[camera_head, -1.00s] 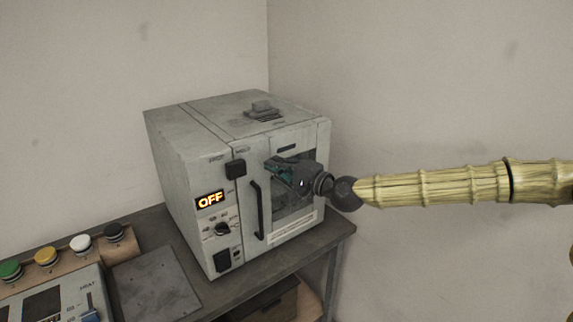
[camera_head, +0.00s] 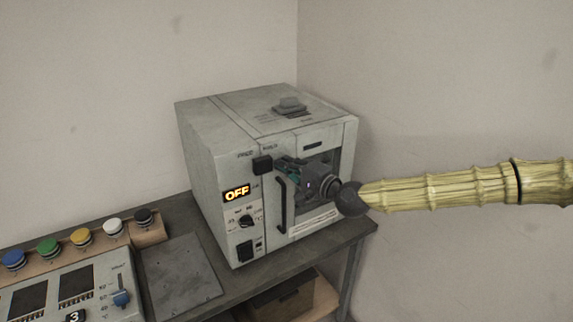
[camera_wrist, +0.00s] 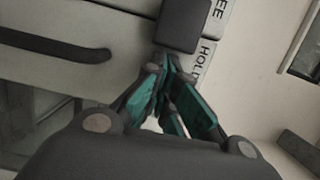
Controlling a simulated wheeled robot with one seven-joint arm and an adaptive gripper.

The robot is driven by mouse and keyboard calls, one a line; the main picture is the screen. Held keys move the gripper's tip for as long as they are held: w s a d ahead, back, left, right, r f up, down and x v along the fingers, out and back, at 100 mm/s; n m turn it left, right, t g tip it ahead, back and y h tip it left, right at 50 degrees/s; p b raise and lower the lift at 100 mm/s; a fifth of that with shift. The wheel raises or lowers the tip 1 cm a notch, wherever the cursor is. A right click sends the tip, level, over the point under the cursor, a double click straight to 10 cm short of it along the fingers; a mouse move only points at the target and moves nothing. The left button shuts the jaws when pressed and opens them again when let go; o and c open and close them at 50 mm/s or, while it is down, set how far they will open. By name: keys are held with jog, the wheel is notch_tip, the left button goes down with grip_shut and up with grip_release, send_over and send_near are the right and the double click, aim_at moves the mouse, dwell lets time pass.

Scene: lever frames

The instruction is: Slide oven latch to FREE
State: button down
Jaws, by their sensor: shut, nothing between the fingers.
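The oven (camera_head: 215,150) is a grey box on a dark bench. Its latch (camera_head: 262,165) is a dark block near the top of the front, below the FREE and HOLD lettering and nearer HOLD. In the wrist view the latch (camera_wrist: 184,24) lies beside the partly cut-off FREE label and the HOLD label. My gripper (camera_head: 281,164) is shut and empty, just right of the latch. In the wrist view my gripper's fingertips (camera_wrist: 168,64) are at the latch's HOLD-side end; I cannot tell whether they touch. My gripper partly covers the door window.
A dark door handle (camera_head: 281,205) stands below my gripper. The oven display (camera_head: 237,192) reads OFF, with a knob (camera_head: 246,221) below. Several coloured buttons (camera_head: 48,246) and a control panel (camera_head: 75,290) are at left. A box (camera_head: 285,300) sits under the bench.

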jog(key=a, duration=0.1)
jog(key=s+a+b, duration=0.1)
jog(key=s+a, duration=0.1)
jog(key=shift+a, duration=0.4)
jog(key=shift+d, duration=0.1)
jog(key=b, duration=0.7)
send_near(271, 167)
jog(key=d, duration=0.4)
jog(key=shift+w+d, duration=0.15)
jog(key=shift+w, duration=0.35)
